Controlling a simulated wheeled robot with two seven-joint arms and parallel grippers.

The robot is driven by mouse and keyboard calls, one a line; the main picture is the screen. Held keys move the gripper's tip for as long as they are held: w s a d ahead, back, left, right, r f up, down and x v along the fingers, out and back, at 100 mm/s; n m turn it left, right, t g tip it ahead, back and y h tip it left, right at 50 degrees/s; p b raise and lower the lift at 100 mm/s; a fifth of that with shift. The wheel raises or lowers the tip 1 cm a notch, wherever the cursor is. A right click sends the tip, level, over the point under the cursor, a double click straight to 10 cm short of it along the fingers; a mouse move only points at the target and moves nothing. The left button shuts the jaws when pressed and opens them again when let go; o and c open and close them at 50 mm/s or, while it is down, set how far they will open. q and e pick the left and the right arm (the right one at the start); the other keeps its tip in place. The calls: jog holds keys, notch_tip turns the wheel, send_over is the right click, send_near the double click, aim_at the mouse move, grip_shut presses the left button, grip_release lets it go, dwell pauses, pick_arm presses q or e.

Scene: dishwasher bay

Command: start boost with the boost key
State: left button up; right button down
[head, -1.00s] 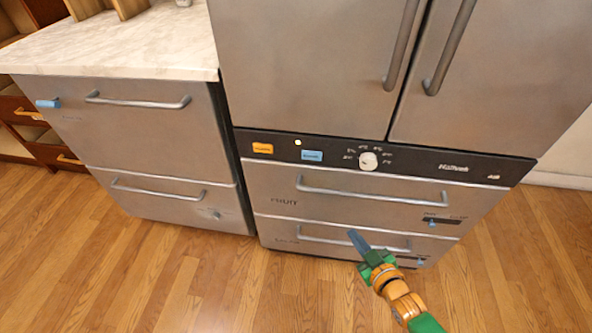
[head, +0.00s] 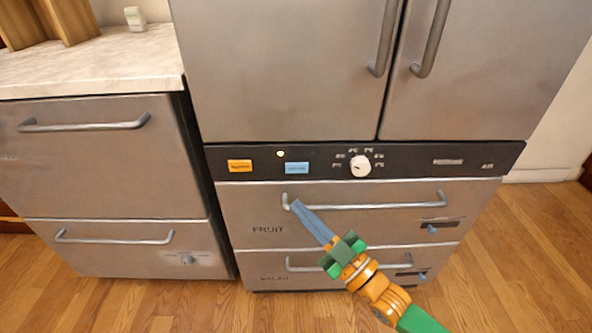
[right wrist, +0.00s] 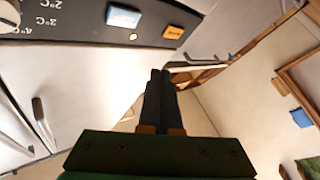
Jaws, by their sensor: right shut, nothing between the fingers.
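A dark control strip (head: 410,162) runs across the fridge front below its doors. It carries an orange key (head: 239,166) and a blue key (head: 296,168); their labels are too small to read, so I cannot tell which is boost. Both keys also show at the top of the right wrist view, blue (right wrist: 123,17) and orange (right wrist: 173,32). My right gripper (head: 295,204) is shut and empty. In the head view its fingertips appear below the blue key, over the left end of the fruit drawer's handle, apart from both keys. My left gripper is not in view.
A small pale light (head: 281,154) sits between the keys, and a white dial (head: 360,167) is to their right. The drawer handle (head: 380,206) sticks out below the strip. A marble counter (head: 110,62) over a steel drawer unit stands left.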

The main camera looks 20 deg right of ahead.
jog(key=b, duration=0.5)
send_near(287, 167)
jog(key=w+a+r, duration=0.1)
jog(key=w+a, duration=0.2)
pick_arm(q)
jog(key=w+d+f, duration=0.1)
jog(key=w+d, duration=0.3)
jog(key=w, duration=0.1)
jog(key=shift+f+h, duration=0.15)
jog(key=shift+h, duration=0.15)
pick_arm(e)
jog(key=shift+w+d+r, duration=0.25)
jog(key=shift+w, duration=0.05)
jog(key=shift+w, duration=0.1)
dwell(0.4)
jog(key=shift+w+d, duration=0.1)
jog(key=shift+w, duration=0.2)
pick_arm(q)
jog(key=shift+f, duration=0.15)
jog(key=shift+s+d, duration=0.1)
